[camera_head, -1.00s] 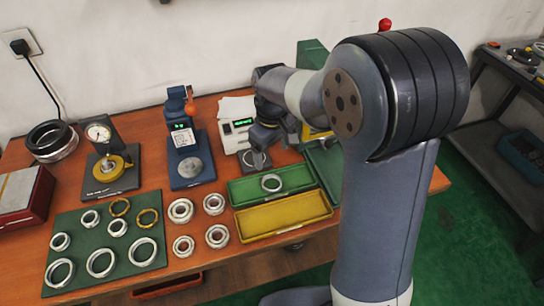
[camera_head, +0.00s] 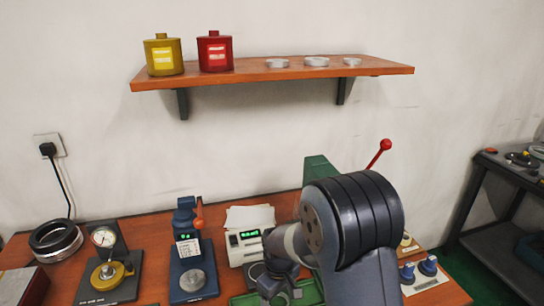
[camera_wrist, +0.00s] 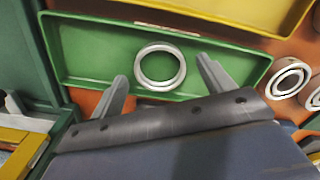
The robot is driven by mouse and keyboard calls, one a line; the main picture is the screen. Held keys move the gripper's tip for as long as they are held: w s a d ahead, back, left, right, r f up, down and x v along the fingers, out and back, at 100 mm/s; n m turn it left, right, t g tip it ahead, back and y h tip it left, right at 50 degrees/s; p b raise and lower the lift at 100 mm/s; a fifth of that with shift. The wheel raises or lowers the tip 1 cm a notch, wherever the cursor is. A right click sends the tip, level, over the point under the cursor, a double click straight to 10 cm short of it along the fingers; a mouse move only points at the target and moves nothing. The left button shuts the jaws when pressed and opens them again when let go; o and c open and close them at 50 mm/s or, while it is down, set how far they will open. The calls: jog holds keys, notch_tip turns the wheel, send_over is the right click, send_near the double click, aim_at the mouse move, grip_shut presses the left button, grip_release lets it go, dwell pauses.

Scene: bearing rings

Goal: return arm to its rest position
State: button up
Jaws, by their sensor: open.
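My gripper shows in the wrist view (camera_wrist: 160,95), its two grey fingers spread apart with nothing between them touching. A steel bearing ring (camera_wrist: 162,66) lies in the green tray (camera_wrist: 90,65), seen beyond and between the fingertips. In the head view my arm (camera_head: 350,225) stands at the lower right of the middle, folded over the bench. My gripper end (camera_head: 275,282) is low, near the green tray (camera_head: 245,299), and partly hidden by my arm.
A yellow tray (camera_wrist: 240,10) adjoins the green one. Bearing rings (camera_wrist: 288,77) lie at the right. The bench (camera_head: 145,228) carries a dial gauge (camera_head: 104,238), a blue tester (camera_head: 190,265) and a display box (camera_head: 246,245). A shelf (camera_head: 290,74) hangs above.

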jog(key=shift+w+f, duration=0.1)
jog(key=shift+f, duration=0.1)
jog(key=shift+r, duration=1.7)
jog(key=shift+f, duration=0.1)
